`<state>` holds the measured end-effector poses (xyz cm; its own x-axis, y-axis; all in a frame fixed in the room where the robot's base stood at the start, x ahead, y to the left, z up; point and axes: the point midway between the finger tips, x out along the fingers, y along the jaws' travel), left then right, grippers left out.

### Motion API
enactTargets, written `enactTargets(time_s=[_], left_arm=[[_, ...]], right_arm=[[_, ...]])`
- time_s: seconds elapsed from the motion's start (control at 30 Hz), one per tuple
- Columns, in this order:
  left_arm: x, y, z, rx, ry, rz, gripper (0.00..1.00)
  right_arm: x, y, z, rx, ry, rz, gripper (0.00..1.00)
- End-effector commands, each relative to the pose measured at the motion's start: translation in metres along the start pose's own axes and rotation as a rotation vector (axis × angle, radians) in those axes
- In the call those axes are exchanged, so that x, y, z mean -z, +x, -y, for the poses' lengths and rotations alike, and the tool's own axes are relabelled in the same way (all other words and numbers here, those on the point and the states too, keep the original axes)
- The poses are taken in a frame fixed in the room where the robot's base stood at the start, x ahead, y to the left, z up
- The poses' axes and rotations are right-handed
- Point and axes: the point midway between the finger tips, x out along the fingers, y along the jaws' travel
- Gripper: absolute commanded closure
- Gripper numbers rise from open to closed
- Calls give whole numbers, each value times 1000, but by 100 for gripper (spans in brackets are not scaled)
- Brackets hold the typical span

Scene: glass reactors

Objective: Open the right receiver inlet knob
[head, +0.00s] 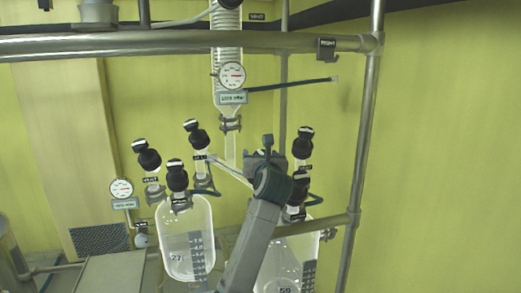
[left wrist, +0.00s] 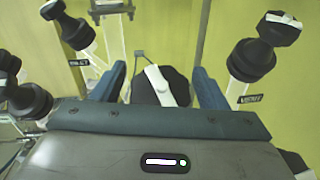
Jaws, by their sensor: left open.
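The right receiver (head: 284,262) is a clear glass vessel at lower centre in the head view, partly hidden by my left arm. Black knobs stand above it: a rear one (head: 304,141) and a front one (head: 299,188). My left gripper (head: 266,156) is raised beside them. In the left wrist view my open left gripper (left wrist: 160,88) has one blue finger on each side of a black knob with a white bar (left wrist: 153,84). I see gaps on both sides of it. Its label does not show, so I cannot tell whether it is the inlet knob. My right gripper is not in view.
The left receiver (head: 186,237) with several black knobs stands to the left. In the left wrist view a knob labelled VENT (left wrist: 252,60) stands close right, and other knobs (left wrist: 70,30) close left. A steel frame rail (head: 180,42) crosses above.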

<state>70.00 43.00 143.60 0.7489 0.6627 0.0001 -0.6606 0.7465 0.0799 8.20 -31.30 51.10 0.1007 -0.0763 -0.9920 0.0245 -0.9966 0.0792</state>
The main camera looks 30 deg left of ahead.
Motion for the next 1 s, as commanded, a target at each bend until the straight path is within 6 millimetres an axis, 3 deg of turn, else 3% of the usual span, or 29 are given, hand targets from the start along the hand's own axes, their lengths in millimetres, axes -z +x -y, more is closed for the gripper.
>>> enactTargets(time_s=[0.33, 0.57, 0.77, 1.0], left_arm=[[1, 5, 0, 0, -1, -1, 33], [1, 4, 0, 0, 0, -1, 78], [2, 4, 0, -8, -5, 0, 78], [5, 4, 0, -81, -48, 0, 78]], right_arm=[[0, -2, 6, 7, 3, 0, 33], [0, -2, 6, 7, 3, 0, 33], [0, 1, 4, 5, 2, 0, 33], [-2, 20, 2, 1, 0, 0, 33]])
